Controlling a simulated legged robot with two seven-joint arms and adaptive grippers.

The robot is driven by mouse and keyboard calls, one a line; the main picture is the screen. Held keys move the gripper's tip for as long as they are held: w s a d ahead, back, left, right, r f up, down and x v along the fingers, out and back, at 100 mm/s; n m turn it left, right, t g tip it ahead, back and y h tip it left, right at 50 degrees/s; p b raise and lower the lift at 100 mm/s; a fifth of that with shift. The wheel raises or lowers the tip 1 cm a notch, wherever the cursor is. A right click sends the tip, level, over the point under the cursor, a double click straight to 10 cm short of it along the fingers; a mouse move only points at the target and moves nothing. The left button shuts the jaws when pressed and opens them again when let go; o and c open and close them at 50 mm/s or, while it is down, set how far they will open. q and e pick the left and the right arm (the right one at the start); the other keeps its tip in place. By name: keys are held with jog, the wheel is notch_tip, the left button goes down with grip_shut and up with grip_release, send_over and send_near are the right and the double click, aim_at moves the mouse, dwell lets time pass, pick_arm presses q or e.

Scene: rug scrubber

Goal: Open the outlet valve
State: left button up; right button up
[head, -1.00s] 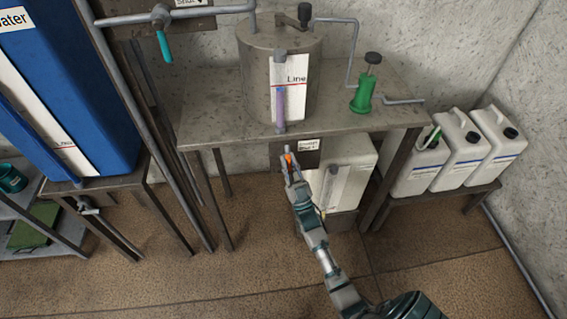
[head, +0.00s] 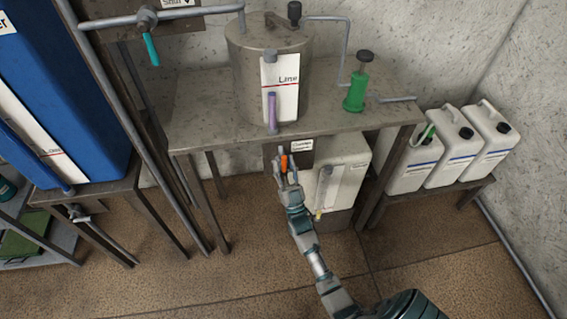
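The outlet valve's orange handle (head: 284,163) hangs below the front edge of the metal table, beside a small label sign. A grey pipe end shows just above it. My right gripper (head: 286,173) is at the handle, with its fingers around or just in front of the orange part. I cannot tell whether they press on it. The steel tank (head: 245,75) stands on the table above, with a sight tube (head: 271,112) and a white "Line" card (head: 287,95). My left gripper is not in view.
A white container (head: 345,160) stands under the table, close to the right of my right gripper. Several white jugs (head: 455,150) are on a low stand at the right. A green pump (head: 355,92) is on the table. A teal-handled valve (head: 151,48) is at upper left.

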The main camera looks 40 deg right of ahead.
jog(key=shift+r, duration=0.15)
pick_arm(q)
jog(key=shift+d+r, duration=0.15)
pick_arm(e)
jog(key=shift+s+r, duration=0.1)
jog(key=shift+r, duration=0.05)
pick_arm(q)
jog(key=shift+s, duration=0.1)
pick_arm(e)
jog(key=v, duration=1.2)
jog(key=shift+f, duration=0.25)
jog(key=shift+d, duration=0.1)
pick_arm(q)
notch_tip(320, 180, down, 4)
jog(key=b, duration=0.2)
jog(key=shift+b, duration=0.35)
pick_arm(e)
jog(key=v, duration=0.8)
jog(key=shift+s+f, duration=0.15)
jog(key=shift+f, duration=0.2)
